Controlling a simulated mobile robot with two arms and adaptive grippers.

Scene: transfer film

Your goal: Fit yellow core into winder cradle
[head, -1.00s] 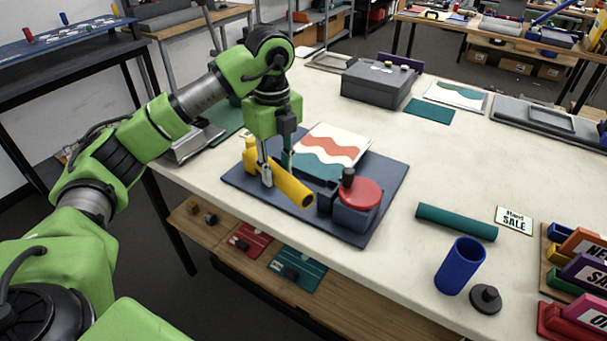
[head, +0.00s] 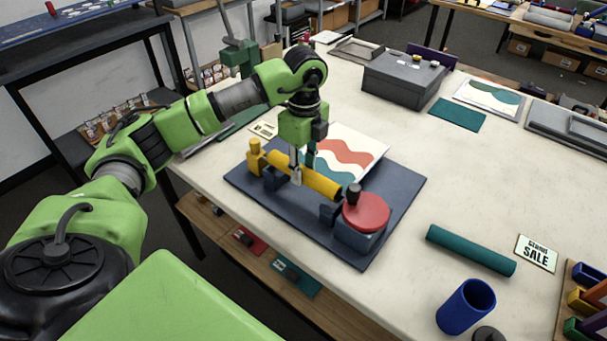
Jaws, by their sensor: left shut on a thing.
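The yellow core (head: 322,182) lies lengthwise between the yellow post (head: 256,158) and the red disc (head: 366,211) with its black knob. My left gripper (head: 303,175) is shut on the core near its middle, from above. The winder cradle's dark blue blocks stand on a dark base board, one block (head: 275,179) near the core's left end and another (head: 330,213) near its right end. I cannot tell whether the core rests in the blocks or hovers just over them. My right gripper is not in view.
A grey box (head: 403,80) stands behind. The table's middle right is clear.

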